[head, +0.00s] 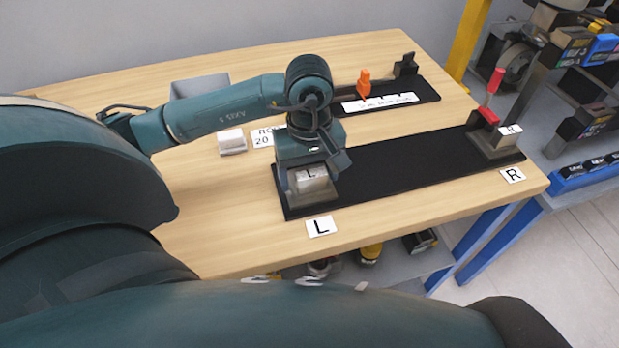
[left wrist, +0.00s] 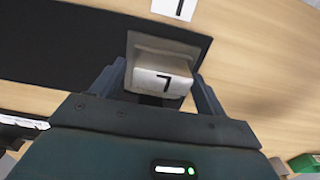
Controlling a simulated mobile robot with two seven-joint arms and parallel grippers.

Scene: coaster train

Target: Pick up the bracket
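My left gripper (head: 312,190) points down over the left end of a long black board (head: 400,175). Its two fingers stand on either side of a pale grey block marked L, which may be the bracket; I cannot be sure. In the left wrist view the block (left wrist: 160,72) sits between the fingers (left wrist: 162,88), its letter turned upside down. The fingers look open, with narrow gaps beside the block. The block looks to rest at the board's end; the gripper partly hides it in the head view. My right gripper does not show.
A red-handled clamp (head: 490,112) stands on a grey block at the board's right end. Behind is a smaller black board with an orange clamp (head: 364,84). A grey bin (head: 200,86) and a small pale block (head: 232,142) lie at left. L and R labels lie in front.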

